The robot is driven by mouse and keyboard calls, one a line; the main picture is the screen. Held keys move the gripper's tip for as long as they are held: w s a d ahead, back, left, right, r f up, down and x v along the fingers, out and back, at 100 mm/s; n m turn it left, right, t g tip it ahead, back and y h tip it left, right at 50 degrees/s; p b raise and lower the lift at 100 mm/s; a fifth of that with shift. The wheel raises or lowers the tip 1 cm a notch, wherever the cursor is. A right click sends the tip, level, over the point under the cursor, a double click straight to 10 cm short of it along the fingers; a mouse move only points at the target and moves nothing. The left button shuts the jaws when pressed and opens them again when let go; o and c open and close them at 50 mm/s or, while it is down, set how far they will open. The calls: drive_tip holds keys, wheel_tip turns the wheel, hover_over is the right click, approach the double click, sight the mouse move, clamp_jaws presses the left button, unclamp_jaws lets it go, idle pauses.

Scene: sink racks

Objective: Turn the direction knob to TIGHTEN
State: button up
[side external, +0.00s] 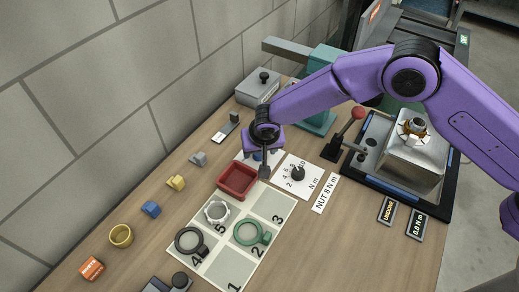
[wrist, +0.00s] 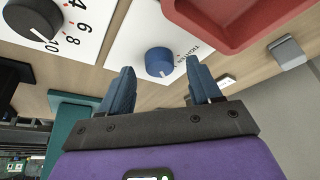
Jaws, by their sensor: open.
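The direction knob (wrist: 159,61) is a small round blue knob on a white plate (wrist: 126,44). In the wrist view, lettering that seems to read TIGHTEN is printed to the right of it. I cannot tell clearly where its pointer aims. My gripper (wrist: 160,82) is open and empty, with one blue finger on each side of the knob in that view; contact is not visible. In the side view my gripper (side external: 264,165) is low over this plate and hides most of it and the knob.
A black numbered knob (side external: 297,174), also in the wrist view (wrist: 34,18), sits beside the direction plate. A red tray (side external: 238,181) is close on the other side. A red-tipped lever (side external: 357,113) and a metal fixture (side external: 410,160) stand right.

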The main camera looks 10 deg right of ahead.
drive_tip(key=shift+w+f, duration=0.25)
drive_tip(key=shift+f, duration=0.3)
drive_tip(key=c, duration=1)
drive_tip(key=shift+c, duration=0.2)
